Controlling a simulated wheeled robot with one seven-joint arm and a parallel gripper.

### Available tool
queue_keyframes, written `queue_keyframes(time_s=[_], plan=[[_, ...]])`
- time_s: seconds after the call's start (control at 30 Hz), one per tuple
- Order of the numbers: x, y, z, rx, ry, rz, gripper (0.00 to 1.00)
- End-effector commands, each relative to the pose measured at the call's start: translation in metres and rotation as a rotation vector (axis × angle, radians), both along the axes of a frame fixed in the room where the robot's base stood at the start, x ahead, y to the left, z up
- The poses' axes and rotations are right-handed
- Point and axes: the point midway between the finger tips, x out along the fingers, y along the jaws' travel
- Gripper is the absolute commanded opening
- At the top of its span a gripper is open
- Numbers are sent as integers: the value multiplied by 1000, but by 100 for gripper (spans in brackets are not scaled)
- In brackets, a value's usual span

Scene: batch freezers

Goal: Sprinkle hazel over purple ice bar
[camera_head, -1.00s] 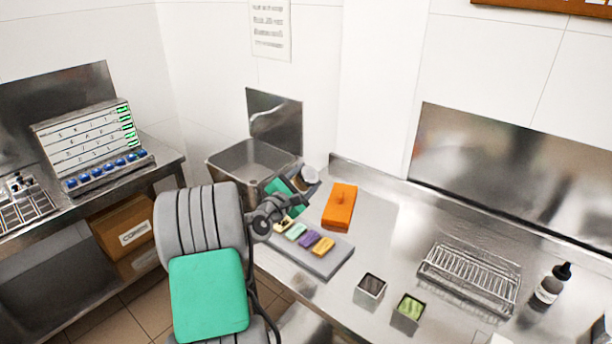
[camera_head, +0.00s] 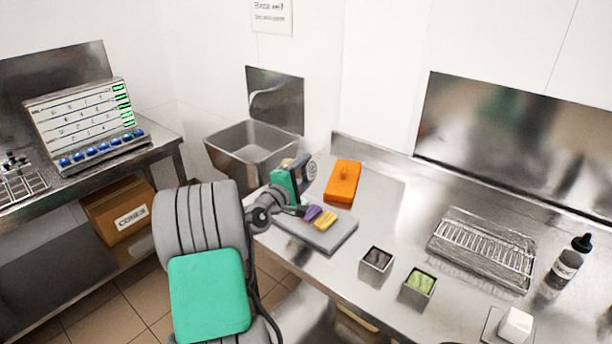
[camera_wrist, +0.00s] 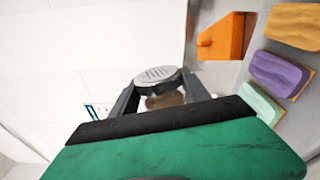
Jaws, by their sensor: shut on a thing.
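The purple ice bar (camera_head: 312,212) lies on a grey board (camera_head: 330,240), next to a yellow-orange bar (camera_head: 326,221). In the wrist view the purple bar (camera_wrist: 278,73) is at the right, between the yellow-orange bar (camera_wrist: 292,26) and a mint bar (camera_wrist: 262,106). My gripper (camera_wrist: 160,98) is shut on a shaker with a round, grey, slotted lid (camera_wrist: 157,75) and brown contents, presumably the hazel. In the head view my gripper (camera_head: 305,174) is above the back left of the board, beside the purple bar. My arm hides the board's left part.
An orange block (camera_head: 343,182) stands behind the board. A deep steel basin (camera_head: 225,153) is at the back left. Two small steel cups (camera_head: 376,261) (camera_head: 419,285), a wire rack (camera_head: 482,248) and a bottle (camera_head: 563,268) are on the counter to the right.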

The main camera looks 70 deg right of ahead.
Motion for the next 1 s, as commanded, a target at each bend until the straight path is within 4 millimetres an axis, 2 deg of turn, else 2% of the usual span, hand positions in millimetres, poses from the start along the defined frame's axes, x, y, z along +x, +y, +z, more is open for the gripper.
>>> queue_keyframes(time_s=[0.03, 0.6, 1.0], plan=[[0, 0, -10, -9, -26, 0, 12], [1, 0, -56, -91, -322, 0, 12], [-1, 0, -63, -166, -592, 1, 12]])
